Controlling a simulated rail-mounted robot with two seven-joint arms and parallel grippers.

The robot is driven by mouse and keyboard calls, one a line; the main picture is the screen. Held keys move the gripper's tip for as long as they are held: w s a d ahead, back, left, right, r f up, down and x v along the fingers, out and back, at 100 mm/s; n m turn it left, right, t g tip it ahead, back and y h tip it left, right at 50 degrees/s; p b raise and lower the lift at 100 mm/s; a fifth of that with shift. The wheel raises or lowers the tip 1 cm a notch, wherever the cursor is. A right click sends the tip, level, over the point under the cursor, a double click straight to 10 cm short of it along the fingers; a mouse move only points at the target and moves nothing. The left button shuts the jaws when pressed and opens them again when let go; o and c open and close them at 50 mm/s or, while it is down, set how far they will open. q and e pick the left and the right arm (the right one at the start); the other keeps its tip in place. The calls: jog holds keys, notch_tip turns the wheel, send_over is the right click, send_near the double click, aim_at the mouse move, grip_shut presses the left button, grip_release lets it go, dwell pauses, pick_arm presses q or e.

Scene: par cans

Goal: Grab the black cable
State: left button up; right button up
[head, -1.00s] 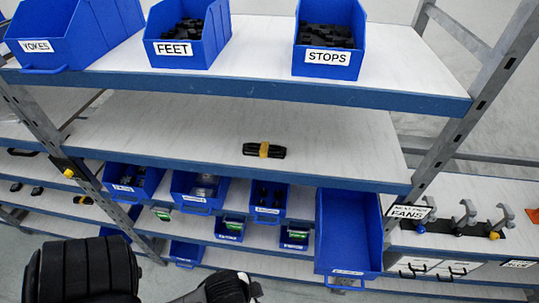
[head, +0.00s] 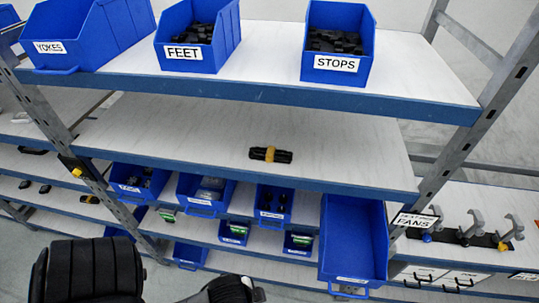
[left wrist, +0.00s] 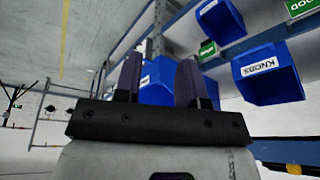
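The black cable (head: 285,156) is a short dark bundle with a yellow band round its middle. It lies alone on the bare middle shelf (head: 200,135) in the head view. My left arm shows at the bottom left of the head view, below and in front of the shelves, and its fingers are not clearly seen there. In the left wrist view my left gripper (left wrist: 161,75) has its two fingers apart with nothing between them. The cable does not show in that view. My right gripper is in neither view.
Blue bins labelled FEET (head: 185,53) and STOPS (head: 336,64) stand on the shelf above. Below, a large empty blue bin (head: 352,279) juts out. A metal upright (head: 460,150) bounds the right side. The middle shelf is clear around the cable.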

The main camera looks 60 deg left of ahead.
pick_arm(q)
jog(key=o, duration=0.9)
jog(key=shift+o, duration=0.2)
